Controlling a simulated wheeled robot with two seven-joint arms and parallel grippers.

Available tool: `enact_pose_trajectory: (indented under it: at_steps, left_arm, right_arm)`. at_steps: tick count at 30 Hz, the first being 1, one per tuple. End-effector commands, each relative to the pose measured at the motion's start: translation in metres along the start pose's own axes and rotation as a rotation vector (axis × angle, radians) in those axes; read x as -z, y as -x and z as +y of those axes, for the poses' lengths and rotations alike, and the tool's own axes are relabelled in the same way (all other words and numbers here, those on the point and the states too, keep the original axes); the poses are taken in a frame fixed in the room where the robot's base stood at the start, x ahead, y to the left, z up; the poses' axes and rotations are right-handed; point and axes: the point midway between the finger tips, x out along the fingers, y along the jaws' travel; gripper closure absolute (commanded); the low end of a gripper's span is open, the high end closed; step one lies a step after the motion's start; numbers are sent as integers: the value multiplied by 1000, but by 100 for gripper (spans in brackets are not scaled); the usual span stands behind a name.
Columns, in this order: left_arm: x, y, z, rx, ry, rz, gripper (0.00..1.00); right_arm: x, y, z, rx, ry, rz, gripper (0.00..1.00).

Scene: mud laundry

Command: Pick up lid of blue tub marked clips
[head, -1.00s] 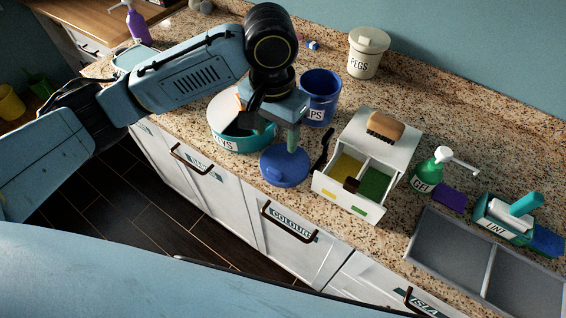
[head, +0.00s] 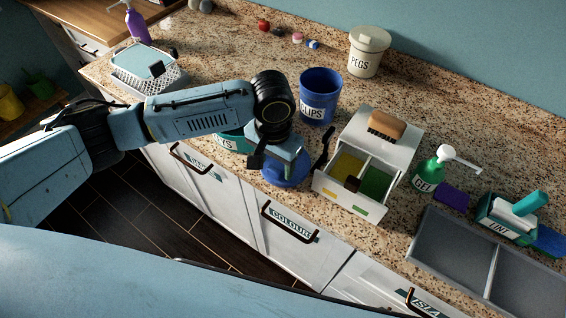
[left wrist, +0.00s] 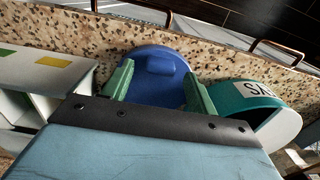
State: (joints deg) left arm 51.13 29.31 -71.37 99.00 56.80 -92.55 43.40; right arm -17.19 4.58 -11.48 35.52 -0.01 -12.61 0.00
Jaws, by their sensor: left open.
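My left gripper (head: 279,168) is open, low over the lid and pointing down. In the left wrist view, the two green fingers of my gripper (left wrist: 158,87) stand apart on either side of the lid (left wrist: 150,72) and its raised knob (left wrist: 161,65). The fingertips do not meet. I cannot tell whether they touch the lid. My right gripper is not in view.
A teal tub (left wrist: 243,101) with a label ending in YS stands close beside the lid. The counter edge runs just in front.

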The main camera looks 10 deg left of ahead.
Motion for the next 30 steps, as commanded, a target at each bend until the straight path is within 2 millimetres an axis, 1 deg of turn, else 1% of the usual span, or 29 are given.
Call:
enact_pose_trajectory:
  at_steps: [1,3,9,10,18,21,27,30]
  left_arm:
    - [0,-5,0,1,-1,0,42]
    - [0,-8,0,1,-1,1,42]
    - [0,-8,0,0,-1,2,42]
    - [0,-8,0,0,-1,2,43]
    - [0,-8,0,0,-1,1,78]
    - [0,-8,0,0,-1,2,90]
    - [0,-7,0,0,-1,2,90]
    - [0,-2,0,0,-1,2,90]
  right_arm:
    - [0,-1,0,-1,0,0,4]
    - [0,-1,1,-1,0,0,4]
    - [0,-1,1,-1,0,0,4]
    - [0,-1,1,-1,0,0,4]
    - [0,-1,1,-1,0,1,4]
    - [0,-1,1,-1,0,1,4]
    - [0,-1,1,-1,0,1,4]
    - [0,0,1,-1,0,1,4]
